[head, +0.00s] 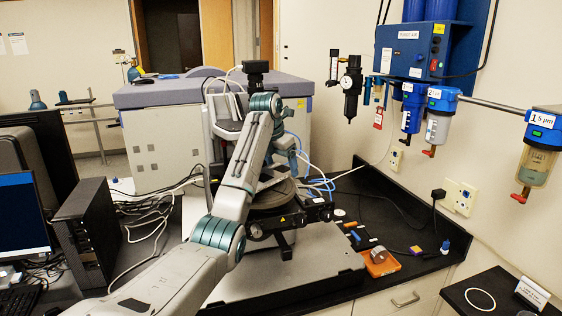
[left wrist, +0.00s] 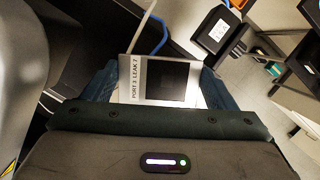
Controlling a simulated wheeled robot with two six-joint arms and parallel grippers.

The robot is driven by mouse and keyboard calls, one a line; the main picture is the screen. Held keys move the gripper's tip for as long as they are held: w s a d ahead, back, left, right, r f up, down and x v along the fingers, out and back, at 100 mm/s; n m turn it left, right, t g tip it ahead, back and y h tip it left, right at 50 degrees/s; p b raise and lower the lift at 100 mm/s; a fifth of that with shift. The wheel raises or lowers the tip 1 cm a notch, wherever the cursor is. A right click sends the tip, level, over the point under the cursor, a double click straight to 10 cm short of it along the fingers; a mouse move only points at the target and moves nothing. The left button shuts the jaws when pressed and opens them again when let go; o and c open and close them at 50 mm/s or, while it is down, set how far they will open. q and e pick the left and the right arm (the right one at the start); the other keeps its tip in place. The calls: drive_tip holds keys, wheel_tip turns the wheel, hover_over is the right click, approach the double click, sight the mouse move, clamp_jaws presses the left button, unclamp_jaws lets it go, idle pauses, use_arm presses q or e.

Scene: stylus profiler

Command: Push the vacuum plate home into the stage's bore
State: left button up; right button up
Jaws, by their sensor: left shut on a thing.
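My left gripper (left wrist: 160,80) is shut on a pale, flat piece (left wrist: 127,92) labelled "PORT 3 LEAK 7", with a dark square in its middle. It may be the vacuum plate; the wrist view does not settle this. One blue finger lies at each side of it. In the head view my left arm reaches up over the stylus profiler (head: 226,113), and its own links mostly hide the gripper and the held piece. The round dark stage (head: 272,200) shows partly below the arm. Its bore is hidden, so I cannot tell how the piece sits against it. My right gripper is not in view.
An orange tray (head: 381,268) and small items lie on the black bench (head: 420,225) to the right. Blue tubing (head: 322,183) runs beside the profiler. Filters (head: 437,120) hang on the right wall. A computer tower (head: 88,235) and monitor stand at left.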

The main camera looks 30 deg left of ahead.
use_arm(q)
drive_tip(key=shift+r, duration=0.1)
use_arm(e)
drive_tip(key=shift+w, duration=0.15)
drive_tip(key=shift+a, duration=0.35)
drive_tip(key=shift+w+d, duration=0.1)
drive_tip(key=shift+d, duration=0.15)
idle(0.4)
use_arm(q)
drive_tip(key=shift+s+f, duration=0.1)
drive_tip(key=shift+f, duration=0.15)
drive_tip(key=shift+f, duration=0.6)
drive_tip(key=shift+d, duration=0.1)
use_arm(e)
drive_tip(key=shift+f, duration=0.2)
use_arm(q)
drive_tip(key=shift+f, duration=0.1)
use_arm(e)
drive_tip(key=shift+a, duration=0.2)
use_arm(q)
drive_tip(key=shift+s+f, duration=0.1)
drive_tip(key=shift+f, duration=0.05)
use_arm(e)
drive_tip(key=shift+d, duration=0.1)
